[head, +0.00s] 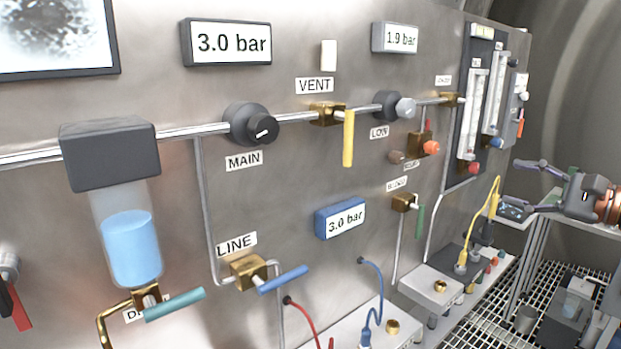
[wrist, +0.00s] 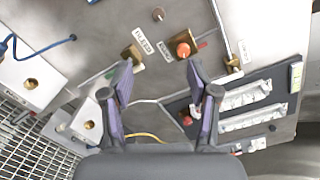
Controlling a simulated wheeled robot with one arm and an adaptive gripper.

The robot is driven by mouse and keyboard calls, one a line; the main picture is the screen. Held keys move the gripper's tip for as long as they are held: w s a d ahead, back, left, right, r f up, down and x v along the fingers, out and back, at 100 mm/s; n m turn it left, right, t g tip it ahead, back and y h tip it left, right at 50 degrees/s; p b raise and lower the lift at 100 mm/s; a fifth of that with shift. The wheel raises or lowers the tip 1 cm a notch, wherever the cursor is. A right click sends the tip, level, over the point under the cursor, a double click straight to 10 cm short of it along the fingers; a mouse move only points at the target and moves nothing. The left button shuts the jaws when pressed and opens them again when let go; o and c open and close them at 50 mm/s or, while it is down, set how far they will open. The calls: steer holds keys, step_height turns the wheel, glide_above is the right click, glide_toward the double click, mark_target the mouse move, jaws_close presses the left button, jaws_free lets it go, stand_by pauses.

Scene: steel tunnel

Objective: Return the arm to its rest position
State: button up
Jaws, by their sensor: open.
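My gripper (head: 520,190) is at the right edge of the head view, in front of the panel's right end, with its fingers pointing left toward the panel. Its two fingers are spread apart with nothing between them. In the wrist view my gripper (wrist: 160,82) is also open and empty, facing the steel panel (wrist: 110,20). An orange knob (wrist: 183,50) and a brass valve (wrist: 132,54) show beyond the fingertips, apart from them as far as I can tell.
The panel carries a MAIN knob (head: 252,125), a yellow VENT handle (head: 348,138), a blue LINE handle (head: 283,279) and flowmeters (head: 473,113). A yellow cable (head: 483,215) hangs near my gripper. A grated floor (head: 485,318) and a grey box (head: 572,312) lie below.

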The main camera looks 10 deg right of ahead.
steer(key=s+a+f+n+g+p, duration=0.1)
steer(key=a+f+n+g, duration=0.15)
steer(key=a, duration=0.75)
steer(key=s+a+f+n+g, duration=0.2)
steer(key=a+n+g, duration=0.2)
steer(key=a, duration=0.5)
steer(key=s+a+f+n+g+p, duration=0.1)
steer(key=a+f+n+g, duration=0.2)
steer(key=a, duration=0.7)
steer(key=s+a+f+n+g+h+p, duration=0.2)
steer(key=s+a+f+n+g+h, duration=0.3)
steer(key=s+f, duration=0.65)
steer(key=s+d+f+n+g+h, duration=0.1)
steer(key=s+d+f+h, duration=0.1)
steer(key=s, duration=0.4)
steer(key=s+d+f+n+g+h, duration=0.1)
steer(key=s+d+f+h, duration=0.1)
steer(key=s+d+f, duration=0.2)
steer(key=s, duration=0.2)
steer(key=shift+s+d+f+h+p, duration=0.25)
steer(key=shift+s+f+h+p, duration=0.05)
steer(key=shift+s+h, duration=0.1)
steer(key=shift+w+a+n, duration=0.1)
steer(key=shift+w+n, duration=0.05)
steer(key=shift+n, duration=0.1)
